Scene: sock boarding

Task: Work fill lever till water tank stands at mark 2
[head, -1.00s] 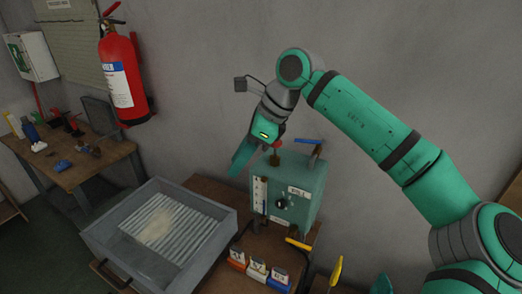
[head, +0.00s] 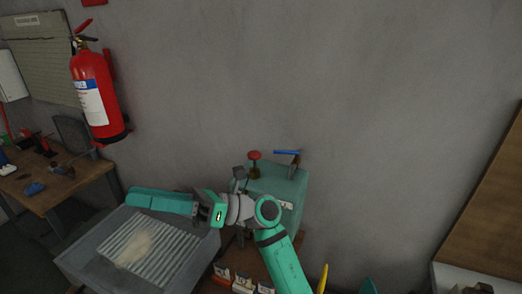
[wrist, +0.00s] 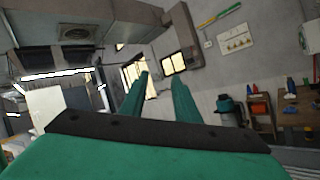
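The water tank is a green box (head: 290,186) against the wall in the head view. A lever with a blue handle (head: 287,153) and a red knob (head: 255,155) stand on its top. My arm covers most of the tank's front, so its level gauge and marks are hidden. My gripper (head: 132,195) points left above the grey tray, well left of the tank and touching neither lever nor knob. In the wrist view its two green fingers (wrist: 163,82) stand apart with nothing between them. The tank is not visible there.
A grey tray (head: 80,265) with a ribbed bottom lies below my gripper. Several small labelled blocks (head: 243,284) sit in front of the tank. A red fire extinguisher (head: 93,95) hangs on the wall at left, above a wooden bench (head: 70,187). The wall right of the tank is bare.

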